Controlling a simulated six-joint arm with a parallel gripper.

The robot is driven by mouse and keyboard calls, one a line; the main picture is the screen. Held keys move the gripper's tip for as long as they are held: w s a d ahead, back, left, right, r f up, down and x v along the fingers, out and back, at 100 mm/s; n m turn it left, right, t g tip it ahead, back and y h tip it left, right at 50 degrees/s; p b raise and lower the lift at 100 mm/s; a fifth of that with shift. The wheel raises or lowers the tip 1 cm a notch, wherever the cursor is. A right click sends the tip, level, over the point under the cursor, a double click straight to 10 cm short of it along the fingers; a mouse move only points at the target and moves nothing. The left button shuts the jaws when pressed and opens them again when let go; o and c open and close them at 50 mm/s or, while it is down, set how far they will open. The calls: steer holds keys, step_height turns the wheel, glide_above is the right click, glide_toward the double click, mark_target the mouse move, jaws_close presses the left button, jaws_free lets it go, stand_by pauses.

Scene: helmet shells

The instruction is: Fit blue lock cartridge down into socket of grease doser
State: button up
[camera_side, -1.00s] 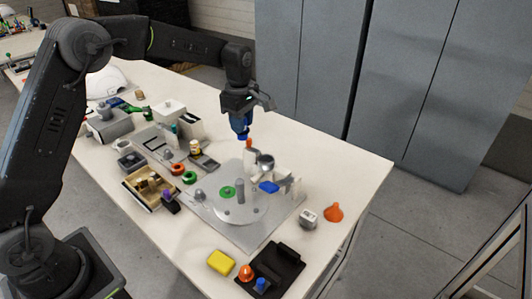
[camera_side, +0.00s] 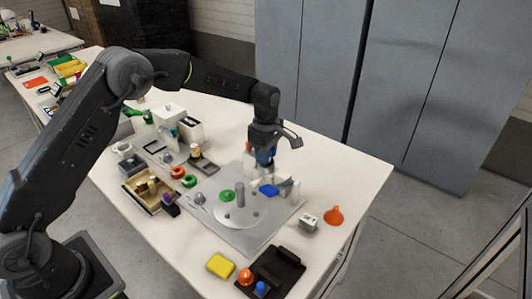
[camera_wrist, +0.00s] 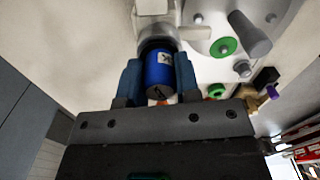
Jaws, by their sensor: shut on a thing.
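My gripper (camera_side: 266,148) is shut on the blue lock cartridge (camera_wrist: 159,70). In the wrist view the cartridge sits between the two fingers, its dark end with a mark facing the camera. The far end of the cartridge meets the grey round socket of the grease doser (camera_wrist: 157,32). I cannot tell how deep it sits in there.
A round grey plate (camera_side: 225,213) with a green disc (camera_side: 227,196) and a grey post (camera_side: 240,194) lies in front. A blue piece (camera_side: 268,190) is close by. An orange funnel (camera_side: 333,215) and a black tray (camera_side: 283,263) stand at the right and front.

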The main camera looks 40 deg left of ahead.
steer(key=shift+f, duration=0.15)
steer(key=o, duration=0.9)
